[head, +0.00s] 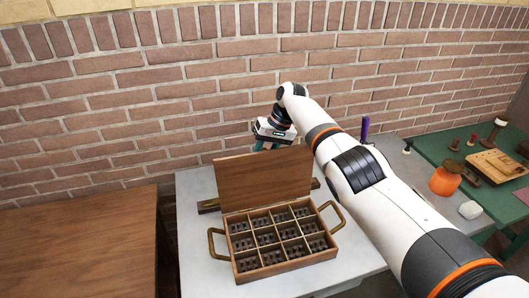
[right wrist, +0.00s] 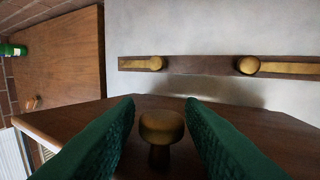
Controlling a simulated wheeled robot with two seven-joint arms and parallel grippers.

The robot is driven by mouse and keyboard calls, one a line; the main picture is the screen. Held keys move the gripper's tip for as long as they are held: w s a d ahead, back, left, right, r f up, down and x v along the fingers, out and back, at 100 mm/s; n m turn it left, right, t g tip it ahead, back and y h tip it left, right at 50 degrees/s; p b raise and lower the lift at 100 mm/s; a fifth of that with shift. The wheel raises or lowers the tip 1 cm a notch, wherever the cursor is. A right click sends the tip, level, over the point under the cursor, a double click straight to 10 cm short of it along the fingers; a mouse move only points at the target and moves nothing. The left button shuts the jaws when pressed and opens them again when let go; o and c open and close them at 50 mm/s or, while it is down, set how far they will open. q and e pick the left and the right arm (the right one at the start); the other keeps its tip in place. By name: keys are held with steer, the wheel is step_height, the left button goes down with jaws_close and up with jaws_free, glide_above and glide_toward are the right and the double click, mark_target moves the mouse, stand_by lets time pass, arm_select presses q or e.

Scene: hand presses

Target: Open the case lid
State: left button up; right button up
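The wooden case (head: 238,268) stands on the pale table, its divided tray full of small dark pieces. Its lid (head: 262,178) stands raised, nearly upright, at the back edge. My right gripper (head: 268,146) is behind the lid, its fingertips hidden there in the head view. In the right wrist view its green fingers (right wrist: 160,112) are apart, on either side of a brass-coloured knob (right wrist: 162,127) on the lid (right wrist: 255,122). Narrow gaps seem to show beside the knob. My left gripper is in neither view.
A dark bar (right wrist: 203,65) with brass knobs lies on the table behind the case. A bare brown table (head: 75,240) stands left.

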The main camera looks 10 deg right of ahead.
steer(key=shift+o, duration=0.2)
steer(key=shift+w, duration=0.1)
steer(key=b+v, duration=0.2)
steer(key=v, duration=1)
